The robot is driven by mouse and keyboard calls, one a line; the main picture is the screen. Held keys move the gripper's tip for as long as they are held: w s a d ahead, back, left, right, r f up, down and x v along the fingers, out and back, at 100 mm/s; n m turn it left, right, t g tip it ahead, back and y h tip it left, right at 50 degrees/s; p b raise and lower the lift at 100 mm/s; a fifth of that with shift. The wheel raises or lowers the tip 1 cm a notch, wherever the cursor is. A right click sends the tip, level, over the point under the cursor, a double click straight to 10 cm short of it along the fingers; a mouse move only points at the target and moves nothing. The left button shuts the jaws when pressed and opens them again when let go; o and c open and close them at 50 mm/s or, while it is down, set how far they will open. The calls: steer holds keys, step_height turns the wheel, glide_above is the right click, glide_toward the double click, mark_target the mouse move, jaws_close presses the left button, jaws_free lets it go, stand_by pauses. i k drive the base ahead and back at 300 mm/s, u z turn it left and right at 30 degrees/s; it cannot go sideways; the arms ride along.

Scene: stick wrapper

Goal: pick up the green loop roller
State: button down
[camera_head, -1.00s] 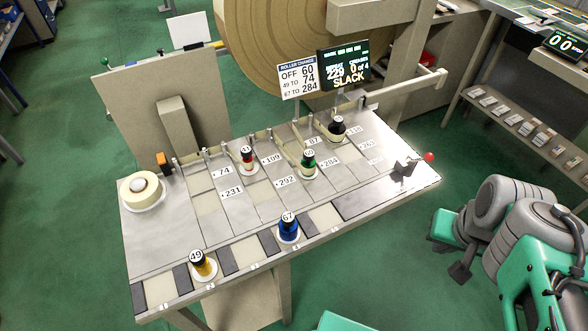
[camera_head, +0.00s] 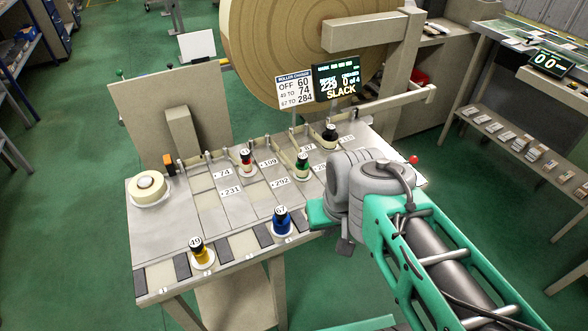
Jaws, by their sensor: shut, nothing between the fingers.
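The green loop roller (camera_head: 302,166) stands upright on a white round base, right of centre on the slanted grey table. Its top carries a small white label, too small to read surely. My gripper (camera_head: 322,214) is at the end of my arm, which reaches in from the right. It is shut and empty, below and slightly right of the green roller in the picture and apart from it. The fingertips are hard to make out. My wrist hides the table's right part.
Nearby stand a red roller (camera_head: 246,163), a black roller (camera_head: 329,137), a blue roller (camera_head: 282,221) and a yellow roller (camera_head: 201,252). A tape roll (camera_head: 148,187) lies at left. A sign (camera_head: 295,88) reads OFF 60. Upright pegs line the table's back.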

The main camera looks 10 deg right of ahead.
mark_target(303, 164)
steer(key=u, duration=3.95)
steer(key=k, duration=1.15)
steer(key=z, duration=0.75)
